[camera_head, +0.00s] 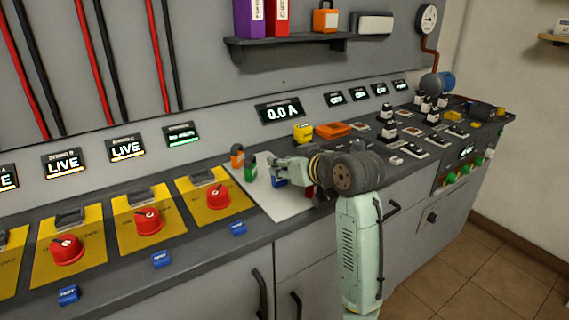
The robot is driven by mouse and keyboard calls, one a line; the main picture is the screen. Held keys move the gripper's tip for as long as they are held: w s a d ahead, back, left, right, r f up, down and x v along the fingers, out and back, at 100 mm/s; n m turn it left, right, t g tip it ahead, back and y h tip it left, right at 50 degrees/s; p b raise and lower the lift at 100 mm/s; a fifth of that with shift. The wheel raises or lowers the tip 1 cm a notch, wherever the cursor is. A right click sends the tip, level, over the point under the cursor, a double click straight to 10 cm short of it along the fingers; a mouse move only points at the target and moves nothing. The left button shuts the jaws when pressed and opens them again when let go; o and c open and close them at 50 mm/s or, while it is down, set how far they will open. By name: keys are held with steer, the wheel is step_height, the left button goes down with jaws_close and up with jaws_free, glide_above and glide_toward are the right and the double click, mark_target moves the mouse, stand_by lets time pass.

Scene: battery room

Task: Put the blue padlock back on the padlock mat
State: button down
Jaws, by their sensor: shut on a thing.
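The blue padlock (278,183) shows as a small blue patch just under the fingers of my gripper (280,170). My gripper is shut on it, and the fingers and arm hide most of it. The pale padlock mat (272,207) lies on the counter beneath the gripper and padlock. I cannot tell whether the padlock touches the mat. A green padlock (251,170) and an orange padlock (237,157) stand upright at the mat's far left, left of my gripper. A red thing (309,190), partly hidden by my arm, is right of the blue padlock.
Yellow panels with red rotary switches (218,197) line the counter left of the mat. Blue tags (238,228) sit along the front edge. A yellow object (303,132) and an orange object (334,129) lie behind my arm. The mat's front part is clear.

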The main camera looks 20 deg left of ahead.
steer(key=shift+f, duration=0.2)
steer(key=c, duration=1.2)
jaws_free()
steer(key=shift+r, duration=0.1)
steer(key=shift+r, duration=0.25)
steer(key=b+v, duration=0.2)
steer(key=v, duration=1)
